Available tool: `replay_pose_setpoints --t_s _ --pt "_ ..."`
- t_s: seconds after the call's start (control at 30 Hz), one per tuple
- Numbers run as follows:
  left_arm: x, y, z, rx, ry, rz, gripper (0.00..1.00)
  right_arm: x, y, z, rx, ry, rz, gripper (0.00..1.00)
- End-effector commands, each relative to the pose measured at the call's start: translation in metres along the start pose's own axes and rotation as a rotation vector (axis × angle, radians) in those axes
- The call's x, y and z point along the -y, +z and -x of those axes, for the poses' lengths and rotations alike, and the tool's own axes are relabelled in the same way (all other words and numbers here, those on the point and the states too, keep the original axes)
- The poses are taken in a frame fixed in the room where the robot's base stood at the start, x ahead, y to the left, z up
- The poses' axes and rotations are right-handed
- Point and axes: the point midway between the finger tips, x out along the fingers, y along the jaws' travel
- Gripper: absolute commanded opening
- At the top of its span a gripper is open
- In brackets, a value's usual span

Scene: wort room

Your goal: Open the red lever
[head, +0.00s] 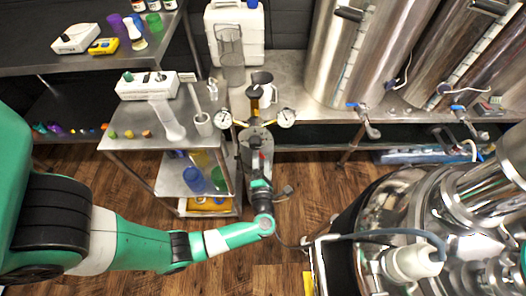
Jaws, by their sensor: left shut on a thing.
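A keg-like metal device (257,140) with two round pressure gauges, the left one (224,119) and the right one (287,117), stands at the middle of the head view. A small bit of the red lever (262,155) shows at the tip of my left gripper (259,166). My left gripper reaches in from below and is shut at the red bit. The gripper hides most of the lever, so its angle cannot be told. My right gripper is not in view.
A steel cart (150,130) with small bottles and a white device (146,85) stands to the left. Large steel tanks (360,50) with blue-handled taps stand at the back right. Shiny vessels (410,225) fill the lower right. Wooden floor (215,275) is clear at the front.

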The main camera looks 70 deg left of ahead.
Motion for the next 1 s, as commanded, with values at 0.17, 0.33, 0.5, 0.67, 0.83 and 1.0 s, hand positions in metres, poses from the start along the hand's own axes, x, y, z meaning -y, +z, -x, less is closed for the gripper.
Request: replay_pose_setpoints --t_s 0.17,0.33,0.5,0.67,0.83,1.0 --pt "-0.0015 -0.0023 0.0 0.0 0.0 -0.116 0.32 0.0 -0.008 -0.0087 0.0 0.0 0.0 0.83" --pt "-0.0002 -0.0049 -0.0001 -0.001 0.0 -0.188 0.32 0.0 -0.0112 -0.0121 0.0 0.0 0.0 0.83" --pt "0.0004 -0.0062 -0.0001 0.0 0.0 -0.226 0.32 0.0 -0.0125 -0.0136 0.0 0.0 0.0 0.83" --pt "0.0008 -0.0067 -0.0001 -0.001 0.001 -0.237 0.32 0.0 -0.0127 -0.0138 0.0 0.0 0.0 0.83" --pt "0.0009 -0.0068 -0.0001 -0.001 0.001 -0.238 0.32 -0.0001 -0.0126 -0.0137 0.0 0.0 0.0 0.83" --pt "0.0009 -0.0068 -0.0001 -0.001 0.001 -0.237 0.95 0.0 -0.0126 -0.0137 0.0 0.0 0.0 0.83"
